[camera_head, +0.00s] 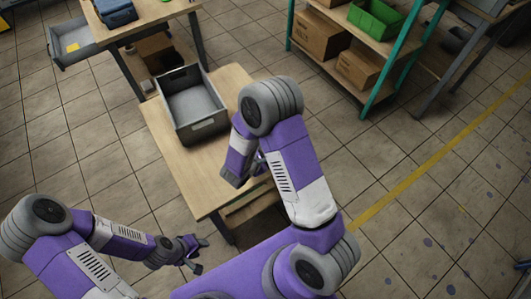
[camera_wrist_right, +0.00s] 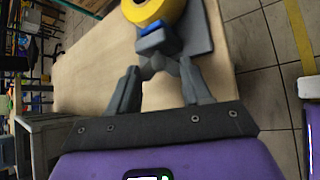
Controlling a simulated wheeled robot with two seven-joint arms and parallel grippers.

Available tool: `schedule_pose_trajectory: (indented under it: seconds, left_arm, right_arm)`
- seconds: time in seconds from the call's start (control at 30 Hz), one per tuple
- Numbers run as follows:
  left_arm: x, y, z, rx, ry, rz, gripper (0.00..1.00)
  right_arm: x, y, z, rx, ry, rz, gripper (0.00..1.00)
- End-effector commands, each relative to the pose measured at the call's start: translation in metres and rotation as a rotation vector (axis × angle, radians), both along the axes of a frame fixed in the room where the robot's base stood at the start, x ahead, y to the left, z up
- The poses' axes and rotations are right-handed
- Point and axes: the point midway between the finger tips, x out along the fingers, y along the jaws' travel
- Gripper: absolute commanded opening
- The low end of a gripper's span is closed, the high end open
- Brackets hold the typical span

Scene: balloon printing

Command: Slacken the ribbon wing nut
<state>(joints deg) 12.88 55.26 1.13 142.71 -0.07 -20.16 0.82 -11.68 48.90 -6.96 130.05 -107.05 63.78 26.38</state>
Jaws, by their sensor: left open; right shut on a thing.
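The yellow ribbon roll (camera_wrist_right: 153,10) shows at the top of the right wrist view, on a grey plate (camera_wrist_right: 199,38) on the wooden table. In front of the roll is the wing nut (camera_wrist_right: 155,42), a dark grey piece with a blue edge. My right gripper (camera_wrist_right: 158,66) is shut on the wing nut, its fingertips meeting around its near end. In the head view my right arm hides the roll and nut. My left gripper (camera_head: 196,254) is open and empty, low and left of the table's near edge.
A grey open bin (camera_head: 205,128) stands on the wooden table (camera_head: 190,180). Behind it is another table (camera_head: 140,14) with a blue item and a grey drawer (camera_head: 70,42). A teal-framed shelf (camera_head: 337,65) holds boxes and a green crate. Floor at right is clear.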

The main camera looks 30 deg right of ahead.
Motion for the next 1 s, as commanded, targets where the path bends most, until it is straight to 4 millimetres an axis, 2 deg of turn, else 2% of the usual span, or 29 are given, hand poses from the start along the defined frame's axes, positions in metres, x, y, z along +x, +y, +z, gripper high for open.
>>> schedule_pose_trajectory:
  seconds: [0.5,0.97,1.0]
  left_arm:
    - [0.000,0.000,0.049,0.000,0.000,0.000,0.43]
    - [0.000,0.000,0.052,0.000,0.000,0.000,0.43]
    - [0.000,0.000,0.052,0.000,0.000,0.000,0.43]
  right_arm:
    - [0.006,0.000,0.005,-0.029,0.347,-0.005,0.18]
    - [0.007,0.000,0.002,-0.033,0.408,-0.001,0.18]
    - [0.007,0.000,0.002,-0.033,0.408,-0.001,0.50]
